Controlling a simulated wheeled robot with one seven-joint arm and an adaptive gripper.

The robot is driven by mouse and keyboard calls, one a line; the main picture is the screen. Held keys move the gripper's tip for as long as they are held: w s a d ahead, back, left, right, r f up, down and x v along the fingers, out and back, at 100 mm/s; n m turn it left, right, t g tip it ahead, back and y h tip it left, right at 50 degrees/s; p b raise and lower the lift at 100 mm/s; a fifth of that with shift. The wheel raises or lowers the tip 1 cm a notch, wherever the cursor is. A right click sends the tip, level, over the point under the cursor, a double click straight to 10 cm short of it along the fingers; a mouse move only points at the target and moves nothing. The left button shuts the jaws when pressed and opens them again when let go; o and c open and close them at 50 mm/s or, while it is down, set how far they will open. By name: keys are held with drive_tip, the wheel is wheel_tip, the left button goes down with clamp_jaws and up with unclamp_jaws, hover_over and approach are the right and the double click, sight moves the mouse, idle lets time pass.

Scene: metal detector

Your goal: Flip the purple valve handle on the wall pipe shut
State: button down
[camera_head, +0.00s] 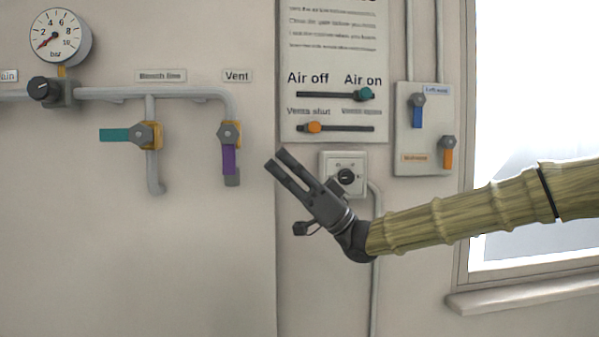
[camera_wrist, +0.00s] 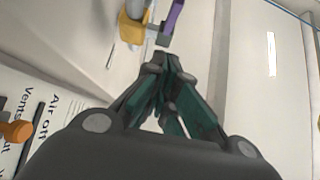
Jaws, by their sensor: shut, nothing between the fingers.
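The purple valve handle (camera_head: 229,160) hangs straight down, in line with its pipe, from a grey hub (camera_head: 229,133) under the "Vent" label. It shows at the top of the wrist view (camera_wrist: 173,17), beside the valve's yellow body (camera_wrist: 131,30). My gripper (camera_head: 278,159) is shut and empty. Its fingertips point up and left, a short way right of the purple handle and apart from it in the head view. In the wrist view the fingertips (camera_wrist: 165,62) lie just below the handle. The depth gap to the wall is hard to tell.
A teal valve handle (camera_head: 115,135) lies horizontal to the left. A pressure gauge (camera_head: 60,36) and black knob (camera_head: 40,89) are farther left. A slider board (camera_head: 335,75), a dial box (camera_head: 330,160) and a two-valve panel (camera_head: 418,135) are to the right. The wall below the valves is clear.

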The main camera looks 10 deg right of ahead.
sight(236, 142)
drive_tip(key=shift+a+r+p, duration=0.15)
drive_tip(key=shift+a+p, duration=0.4)
drive_tip(key=shift+a, duration=0.65)
drive_tip(key=shift+a+r+p, duration=0.1)
drive_tip(key=shift+a+p, duration=0.4)
drive_tip(key=shift+a, duration=0.65)
drive_tip(key=shift+w+f+b, duration=0.1)
drive_tip(key=shift+f+b, duration=0.1)
drive_tip(key=shift+b, duration=0.25)
drive_tip(key=shift+a+y+b, duration=0.2)
drive_tip(key=shift+y+b, duration=0.2)
drive_tip(key=shift+b, duration=0.1)
